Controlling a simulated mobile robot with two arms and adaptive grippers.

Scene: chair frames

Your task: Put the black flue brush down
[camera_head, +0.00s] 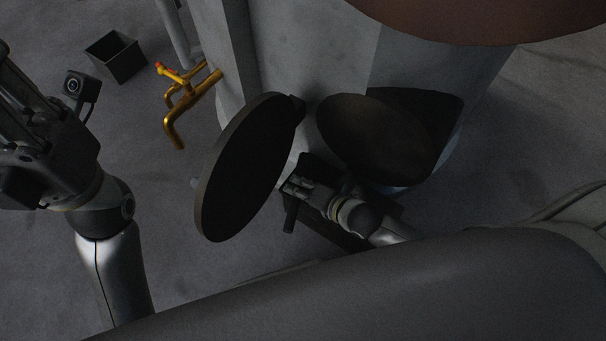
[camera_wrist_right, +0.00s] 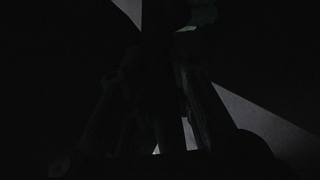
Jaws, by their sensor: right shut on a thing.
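My right gripper (camera_head: 300,185) is in front of the grey cylindrical body, between two dark round plates. In the right wrist view, its fingers (camera_wrist_right: 158,110) are shut around a dark upright bar (camera_wrist_right: 157,65), which I take to be the black flue brush. That view is nearly black, so the brush's shape is unclear. In the head view, the brush cannot be told apart from the dark gripper and shadow. My left gripper (camera_head: 30,140) is at the left edge, away from the grey body; its fingertips cannot be made out.
An open round door plate (camera_head: 245,170) stands left of my right gripper. Another dark disc (camera_head: 370,140) is behind it, against the grey body (camera_head: 320,60). Yellow pipework (camera_head: 185,95) and a black open box (camera_head: 116,57) are at upper left. Floor between them is clear.

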